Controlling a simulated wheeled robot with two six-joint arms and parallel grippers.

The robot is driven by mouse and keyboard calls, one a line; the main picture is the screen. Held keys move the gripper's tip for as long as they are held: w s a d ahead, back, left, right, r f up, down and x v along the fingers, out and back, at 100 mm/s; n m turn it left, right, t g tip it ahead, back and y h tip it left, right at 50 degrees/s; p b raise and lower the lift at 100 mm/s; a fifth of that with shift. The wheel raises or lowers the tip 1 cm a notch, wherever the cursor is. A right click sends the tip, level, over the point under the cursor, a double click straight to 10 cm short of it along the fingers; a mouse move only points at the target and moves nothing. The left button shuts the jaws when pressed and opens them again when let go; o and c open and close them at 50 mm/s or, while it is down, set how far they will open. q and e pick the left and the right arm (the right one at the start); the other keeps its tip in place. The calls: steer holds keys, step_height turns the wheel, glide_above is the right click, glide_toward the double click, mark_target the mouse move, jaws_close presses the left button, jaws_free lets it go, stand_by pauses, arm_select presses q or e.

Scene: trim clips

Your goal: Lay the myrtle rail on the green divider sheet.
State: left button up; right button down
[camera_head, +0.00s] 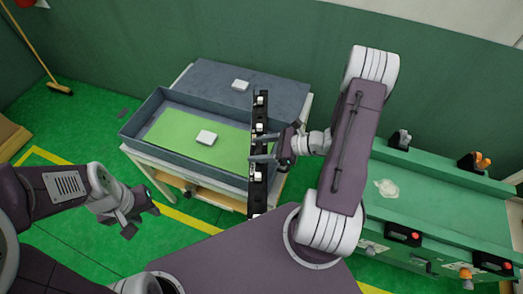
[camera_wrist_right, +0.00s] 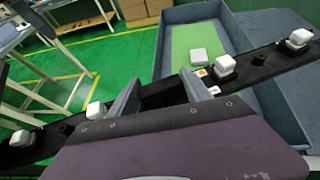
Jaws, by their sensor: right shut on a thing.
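The long black rail (camera_head: 258,190), with several white clips along it, is gripped near its middle by my right gripper (camera_head: 264,148). In the right wrist view the rail (camera_wrist_right: 160,95) crosses between the two fingers. In the head view it overlaps the right end of the blue-grey tray; I cannot tell its exact height. The green divider sheet (camera_head: 175,129) lies inside the tray (camera_head: 136,121), with a white block (camera_head: 206,137) on it. The sheet also shows in the right wrist view (camera_wrist_right: 182,62). My left gripper (camera_head: 140,220) is empty, left of the tray stand, its fingers apart.
A grey panel (camera_head: 270,88) behind the tray carries another white block (camera_head: 240,85). A green workbench (camera_head: 440,200) with orange and grey fixtures stands at right. A broom (camera_head: 50,75) leans at far left.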

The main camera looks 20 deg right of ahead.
steer(key=shift+d, duration=0.2)
steer(key=shift+a, duration=0.15)
stand_by(0.3)
step_height(320, 180, down, 7)
steer(key=s, duration=0.2)
steer(key=shift+r, duration=0.2)
